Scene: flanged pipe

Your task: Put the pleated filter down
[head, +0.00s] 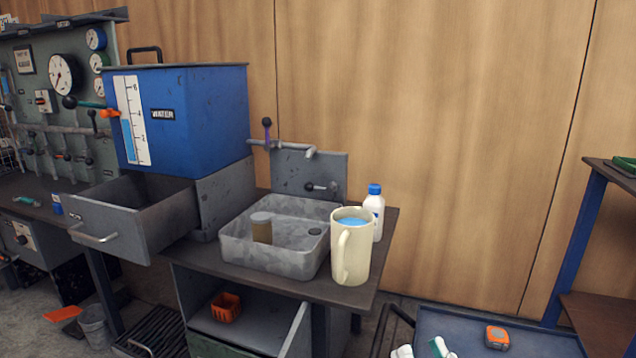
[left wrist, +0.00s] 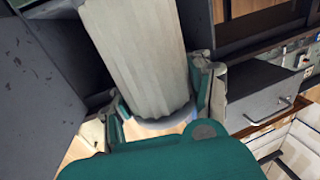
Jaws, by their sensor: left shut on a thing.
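The pleated filter (left wrist: 140,50) is a pale, ribbed cylinder in the left wrist view. My left gripper (left wrist: 158,105) is shut on it, with a finger on each side near its lower end. The filter's far end runs out of the top of that view. Dark grey panels stand close around it. The left gripper does not show in the head view. My right gripper (head: 421,349) just enters the head view at the bottom edge, its fingertips apart with nothing seen between them. It is in front of the blue tray top.
A grey sink (head: 275,262) holds a brown cylinder with a grey top (head: 262,229). A cream jug (head: 350,262) and a white bottle (head: 374,215) stand beside it. A drawer (head: 135,222) is open below the blue water tank (head: 200,115). An orange tape measure (head: 497,337) lies on the blue top (head: 455,325).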

